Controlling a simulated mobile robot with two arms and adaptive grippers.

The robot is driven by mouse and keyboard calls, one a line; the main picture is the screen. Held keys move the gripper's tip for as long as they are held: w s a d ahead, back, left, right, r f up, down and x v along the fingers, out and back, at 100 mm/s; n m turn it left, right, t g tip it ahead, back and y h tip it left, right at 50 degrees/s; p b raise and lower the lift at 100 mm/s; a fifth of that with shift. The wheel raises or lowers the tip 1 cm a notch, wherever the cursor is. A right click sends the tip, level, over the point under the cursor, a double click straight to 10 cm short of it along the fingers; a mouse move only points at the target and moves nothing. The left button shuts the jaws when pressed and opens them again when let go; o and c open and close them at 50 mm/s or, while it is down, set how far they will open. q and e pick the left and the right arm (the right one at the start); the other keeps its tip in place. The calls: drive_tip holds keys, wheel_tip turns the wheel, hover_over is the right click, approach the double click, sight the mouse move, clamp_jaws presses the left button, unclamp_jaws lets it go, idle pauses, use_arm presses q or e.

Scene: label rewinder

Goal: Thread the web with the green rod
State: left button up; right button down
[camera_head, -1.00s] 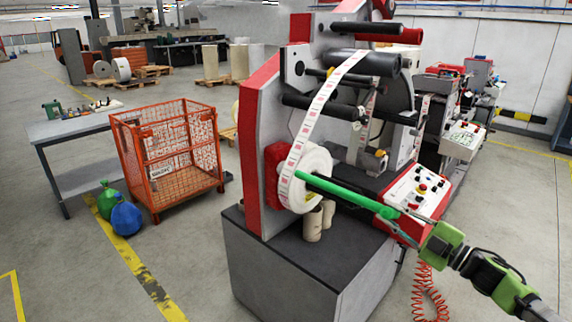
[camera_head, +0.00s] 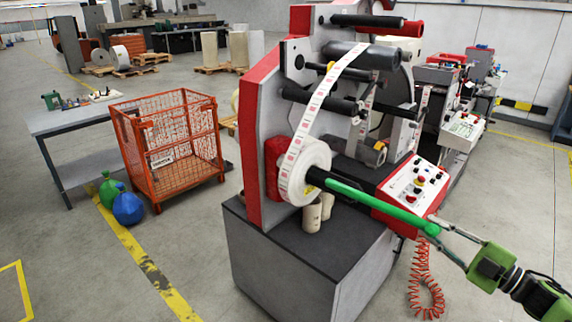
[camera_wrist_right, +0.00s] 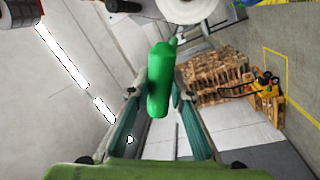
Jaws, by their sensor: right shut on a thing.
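The green rod (camera_head: 375,204) runs from my right gripper (camera_head: 436,231) up and left toward the white label roll (camera_head: 292,184). Its far end is by the roll's dark hub; I cannot tell whether they touch. My right gripper is shut on the rod's thick near end, which shows between the fingers in the right wrist view (camera_wrist_right: 159,82). The printed web (camera_head: 322,100) rises from the roll to a dark upper roller (camera_head: 362,56) on the label rewinder (camera_head: 252,150). My left gripper is not in view.
Cardboard cores (camera_head: 312,216) stand on the machine's dark base top under the roll. A control panel (camera_head: 413,186) lies just behind the rod. A red coiled cable (camera_head: 424,280) hangs below it. An orange mesh crate (camera_head: 168,150) stands left, with clear floor between.

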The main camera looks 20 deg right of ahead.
drive_tip(key=d+r+v, duration=0.1)
drive_tip(key=v, duration=0.7)
drive_tip(key=shift+s, duration=0.2)
